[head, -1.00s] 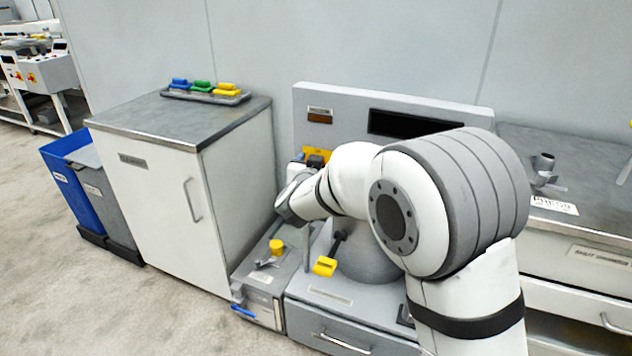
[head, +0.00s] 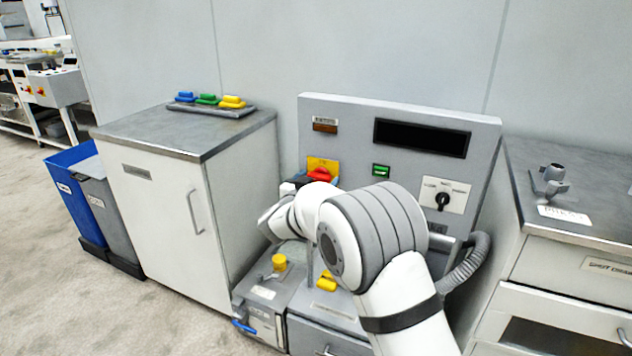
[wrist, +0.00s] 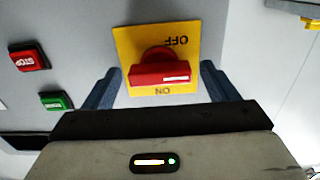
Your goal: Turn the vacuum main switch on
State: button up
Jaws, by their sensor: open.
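The main switch is a red rotary handle on a yellow plate. In the head view the red handle (head: 320,174) shows on the left of the grey panel, partly behind my arm. In the wrist view the red handle (wrist: 160,73) lies crosswise on its yellow plate (wrist: 187,38), between the words OFF and ON, with both words upside down. My gripper (wrist: 158,85) is open, one finger on each side of the handle. I cannot tell whether the fingers touch it.
A red STOP button (wrist: 27,57) and a green button (wrist: 56,100) sit left of the switch in the wrist view. A black selector knob (head: 443,201) is on the panel's right. A white cabinet (head: 165,215) stands close left. A hose (head: 468,265) hangs at right.

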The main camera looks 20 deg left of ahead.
jog(key=shift+c, duration=0.3)
jog(key=c, duration=0.9)
jog(key=shift+c, duration=0.2)
jog(key=m+b, duration=0.3)
jog(key=m, duration=0.1)
jog(key=shift+f, duration=0.1)
jog(key=m+b, duration=0.3)
jog(key=m, duration=0.1)
jog(key=shift+m+b, duration=0.3)
jog(key=shift+b, duration=0.05)
jog(key=m+b, duration=0.5)
jog(key=m, duration=0.1)
jog(key=shift+d+f, duration=0.1)
jog(key=shift+m+b, duration=1.15)
jog(key=shift+m, duration=0.45)
jog(key=shift+r, duration=0.2)
